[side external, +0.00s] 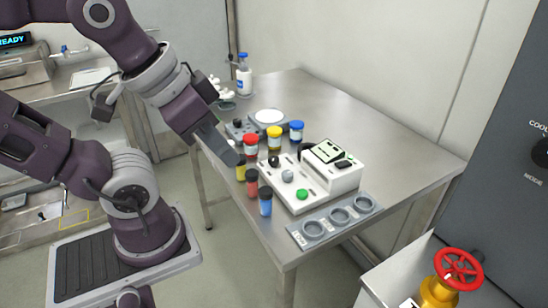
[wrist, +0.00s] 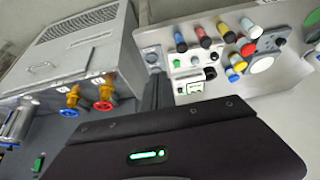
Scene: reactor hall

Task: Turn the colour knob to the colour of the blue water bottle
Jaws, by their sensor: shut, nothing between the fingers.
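The blue water bottle (side external: 244,75), clear with a blue cap and label, stands upright at the back left of the steel table. A white device (side external: 317,182) sits mid-table, with a grey knob (side external: 288,175), a black knob (side external: 274,161) and a green button (side external: 302,194) on top. Which one is the colour knob, and where it points, I cannot tell. In the wrist view the grey knob (wrist: 194,60) and green button (wrist: 176,63) show small. My gripper (side external: 232,153) is shut and empty, left of the device and above the table's left edge, apart from the knobs.
Red, yellow and blue vials (side external: 265,201) stand along the table's left edge, near my gripper. Red, yellow and blue-capped jars (side external: 274,140) stand behind the device. A grey holder with rings (side external: 338,216) lies in front. A red valve wheel (side external: 459,268) is at front right. The table's right side is clear.

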